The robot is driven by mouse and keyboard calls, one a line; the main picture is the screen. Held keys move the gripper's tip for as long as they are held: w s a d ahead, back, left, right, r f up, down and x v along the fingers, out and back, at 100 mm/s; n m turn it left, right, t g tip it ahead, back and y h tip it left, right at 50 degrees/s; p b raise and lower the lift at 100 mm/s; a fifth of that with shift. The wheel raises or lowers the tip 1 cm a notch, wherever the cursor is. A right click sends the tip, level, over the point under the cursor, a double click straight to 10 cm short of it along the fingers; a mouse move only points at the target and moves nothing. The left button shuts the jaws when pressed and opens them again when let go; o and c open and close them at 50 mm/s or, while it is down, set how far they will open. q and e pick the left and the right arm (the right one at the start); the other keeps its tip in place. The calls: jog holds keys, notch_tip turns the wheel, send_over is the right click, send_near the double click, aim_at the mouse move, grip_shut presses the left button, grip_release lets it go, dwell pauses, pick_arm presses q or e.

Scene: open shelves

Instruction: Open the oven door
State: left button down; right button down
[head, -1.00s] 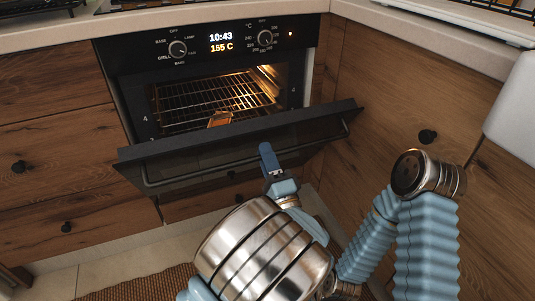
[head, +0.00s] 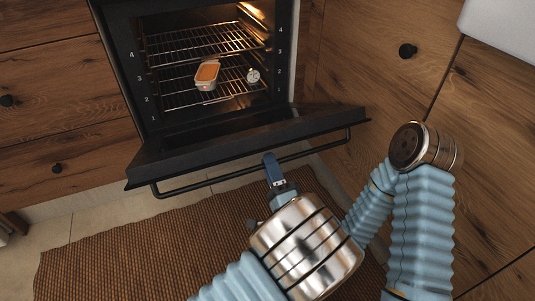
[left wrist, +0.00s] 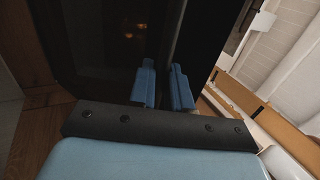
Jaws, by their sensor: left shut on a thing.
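The oven door (head: 235,153) is a dark panel, tilted far down and out from the oven (head: 210,60), whose lit inside shows. A black handle bar (head: 215,181) runs along the door's outer side. My left gripper (head: 271,163) is at the handle, right of its middle, shut on it. In the left wrist view my two blue fingers (left wrist: 166,87) stand on either side of the handle bar (left wrist: 171,40), with the dark door (left wrist: 105,50) behind. The fingers' tips are partly hidden in the head view. My right gripper is not in view.
Inside the oven are wire racks (head: 190,45), a small dish with orange content (head: 207,73) and a round dial (head: 253,75). Wooden cabinets (head: 395,90) flank the oven, close on the right. A brown woven rug (head: 140,245) covers the floor below.

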pick_arm(q)
jog(key=shift+f, duration=0.7)
jog(key=shift+a, duration=0.1)
jog(key=c, duration=1.2)
grip_release()
jog(key=shift+c, duration=0.2)
jog(key=shift+r, duration=0.1)
